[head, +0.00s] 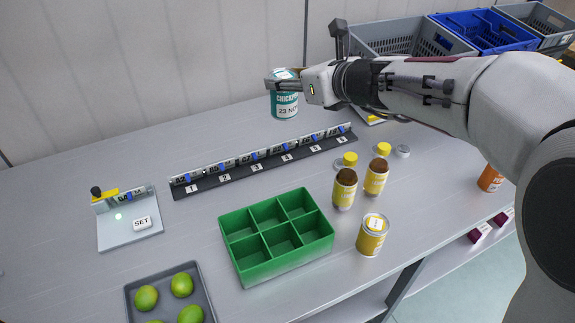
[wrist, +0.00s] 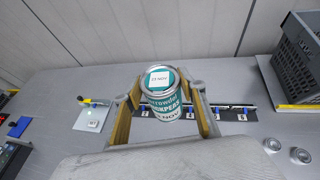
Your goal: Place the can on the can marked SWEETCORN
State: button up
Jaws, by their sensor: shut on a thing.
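My gripper (head: 284,84) is shut on a teal can (head: 285,104) whose label reads CHICKP… and 23 NOV. It holds the can upright in the air above the back of the table. In the wrist view the teal can (wrist: 161,97) sits between the two fingers (wrist: 160,110). A yellow can (head: 372,234) stands upright at the front of the table, right of the green tray, far from my gripper. Its label is too small to read, so I cannot tell whether it is marked SWEETCORN.
A green divided tray (head: 283,269) sits mid-table. A black rail (head: 262,166) with numbered slots lies behind. A grey tray (head: 201,278) holds green fruit. Grey and blue crates (head: 480,30) stand at the back right. The left rear table is clear.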

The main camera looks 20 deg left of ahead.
notch_tip(320, 180, down, 21)
dwell(0.9)
jog(key=shift+f, duration=1.8)
jog(key=shift+f, duration=0.15)
jog(key=o, duration=1.5)
jog(key=shift+f, duration=0.1)
jog(key=shift+d, duration=0.1)
